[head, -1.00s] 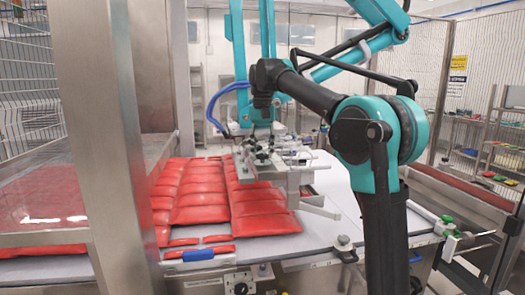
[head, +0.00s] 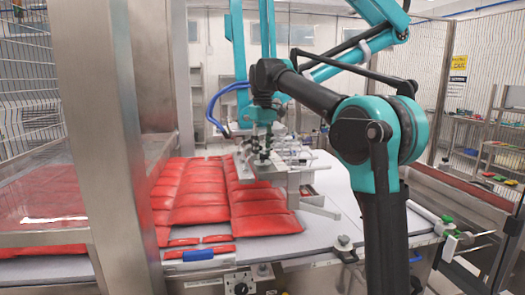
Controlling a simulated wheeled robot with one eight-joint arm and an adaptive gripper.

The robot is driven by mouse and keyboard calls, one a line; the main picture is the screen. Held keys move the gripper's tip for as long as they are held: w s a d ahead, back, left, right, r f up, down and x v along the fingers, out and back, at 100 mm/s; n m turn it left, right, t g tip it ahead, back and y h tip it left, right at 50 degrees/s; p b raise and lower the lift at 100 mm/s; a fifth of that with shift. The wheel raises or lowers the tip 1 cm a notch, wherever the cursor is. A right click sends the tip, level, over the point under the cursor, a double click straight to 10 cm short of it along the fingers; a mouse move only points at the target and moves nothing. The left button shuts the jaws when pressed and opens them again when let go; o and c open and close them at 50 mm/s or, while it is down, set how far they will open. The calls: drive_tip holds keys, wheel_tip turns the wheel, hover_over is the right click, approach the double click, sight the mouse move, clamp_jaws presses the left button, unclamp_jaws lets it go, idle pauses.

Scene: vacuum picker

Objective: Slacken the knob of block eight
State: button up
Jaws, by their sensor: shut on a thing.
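The vacuum picker head (head: 290,172) is a grey metal frame with a row of blocks and small knobs, hanging over the red packs. My arm reaches in from the right, and my gripper (head: 263,156) points down at the left part of this head. It is shut on a small dark part there, seemingly a knob. The fingertips are tiny in this view, and the block numbers cannot be read, so I cannot tell which block it is.
Red packs (head: 200,190) lie in rows on the pale conveyor belt (head: 335,210). A steel post (head: 103,130) and clear guard stand at the left. A blue clip (head: 198,255) sits on the front edge. The belt's right side is clear.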

sight(263, 155)
drive_tip(key=shift+n, duration=0.3)
drive_tip(key=o, duration=1.2)
drive_tip(key=shift+c, duration=0.2)
drive_tip(key=shift+r, duration=0.1)
wheel_tip(263, 155, up, 12)
drive_tip(key=shift+s, duration=0.1)
